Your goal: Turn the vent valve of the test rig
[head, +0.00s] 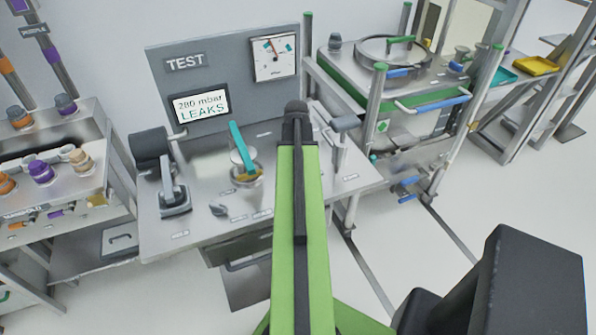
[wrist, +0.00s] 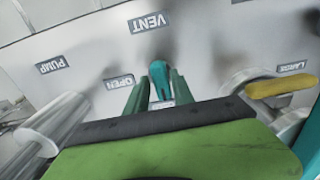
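The vent valve shows in the wrist view as a small teal handle (wrist: 160,78) just below the upside-down VENT label (wrist: 148,23). An OPEN label (wrist: 119,81) is to its left. My gripper (wrist: 161,84) has its two green fingers on either side of the handle, close to it. I cannot tell whether they touch it. In the head view my green arm reaches over the test rig (head: 185,90) and hides the valve and my fingers. The rig's display (head: 201,106) reads about 280 mbar and LEAKS. A dial gauge (head: 274,58) is at the panel's upper right.
On the rig's bench, a fixture with a teal lever (head: 242,147) stands left of my arm. A black-padded clamp (head: 173,195) is farther left. In the wrist view a yellow handle (wrist: 281,88) is at right and a metal cylinder (wrist: 55,125) at left.

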